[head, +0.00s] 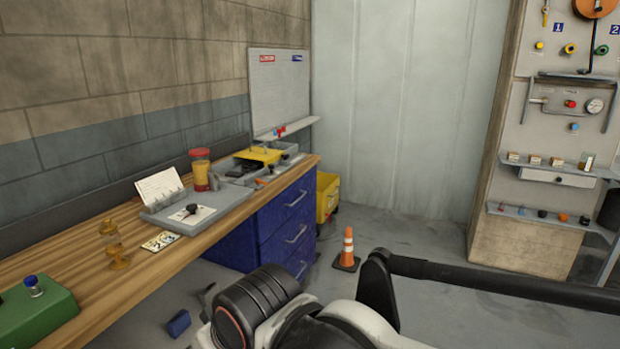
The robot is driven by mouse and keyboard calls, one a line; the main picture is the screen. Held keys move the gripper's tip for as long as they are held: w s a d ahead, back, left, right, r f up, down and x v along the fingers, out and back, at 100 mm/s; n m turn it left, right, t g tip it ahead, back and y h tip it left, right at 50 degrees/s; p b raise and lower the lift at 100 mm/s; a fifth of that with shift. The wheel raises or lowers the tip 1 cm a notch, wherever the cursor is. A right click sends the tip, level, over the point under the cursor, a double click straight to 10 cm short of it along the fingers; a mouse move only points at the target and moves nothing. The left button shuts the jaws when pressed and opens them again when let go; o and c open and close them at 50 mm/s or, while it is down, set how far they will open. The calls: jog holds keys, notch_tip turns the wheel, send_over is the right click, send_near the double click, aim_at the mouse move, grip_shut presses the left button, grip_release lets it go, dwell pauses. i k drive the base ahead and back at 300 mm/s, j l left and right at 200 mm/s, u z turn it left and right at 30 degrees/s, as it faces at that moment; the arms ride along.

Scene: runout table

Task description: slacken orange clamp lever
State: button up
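I cannot make out an orange clamp lever for certain. An orange disc (597,6) sits at the top right of the wall panel, cut off by the frame edge, with a thin dark rod hanging below it. On the same panel are a horizontal dark bar (585,75) and a small fitting with a red knob (570,104) beside a round gauge (595,105). A small red item (279,131) shows at the foot of the whiteboard. My arm crosses the bottom right, but my gripper is out of view.
A wooden bench (90,225) runs along the left wall, with a grey tray (215,200), a green box (35,312) and a jar (200,170). Blue drawers (285,225) stand beneath. An orange cone (347,250), yellow bin (326,195) and blue block (179,323) are on the otherwise open floor.

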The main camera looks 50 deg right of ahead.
aim_at(257, 180)
jog(key=z, duration=1.05)
jog(key=i+j, duration=0.1)
jog(key=i, duration=0.3)
jog(key=i+j+z, duration=0.1)
jog(key=i, duration=0.3)
jog(key=i+j+z, duration=0.1)
jog(key=i, duration=0.3)
jog(key=j, duration=0.1)
